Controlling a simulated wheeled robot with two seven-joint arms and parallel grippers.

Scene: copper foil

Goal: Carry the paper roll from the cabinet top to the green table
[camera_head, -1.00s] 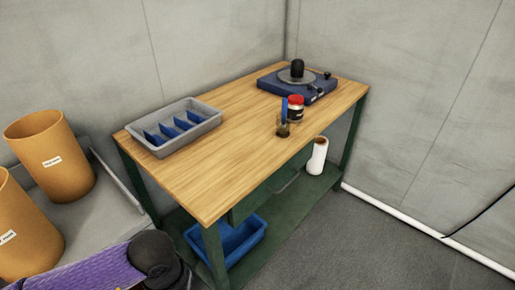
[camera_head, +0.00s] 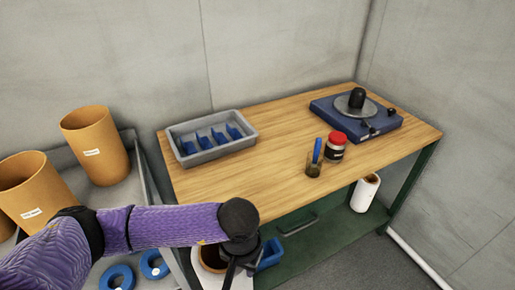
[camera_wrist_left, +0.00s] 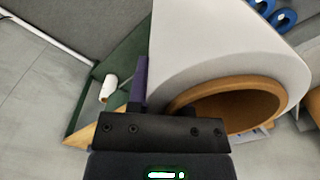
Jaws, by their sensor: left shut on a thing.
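My left gripper (camera_head: 236,262) is at the bottom of the head view, at the near left corner of the green table. It is shut on the white paper roll (camera_head: 238,282), whose open brown core faces up and is partly hidden by the gripper. In the left wrist view the paper roll (camera_wrist_left: 215,35) fills the upper middle, with its brown core end (camera_wrist_left: 225,88) close to the gripper (camera_wrist_left: 165,112). My right gripper is not in view.
The table top bears a grey divided tray (camera_head: 225,147), a blue turntable device (camera_head: 330,108), a red-lidded jar (camera_head: 335,150) and a small cup (camera_head: 314,168). Its front middle is clear. Another white roll (camera_head: 365,193) stands on the lower shelf. Brown tubs (camera_head: 95,145) and blue rings (camera_head: 117,277) are at left.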

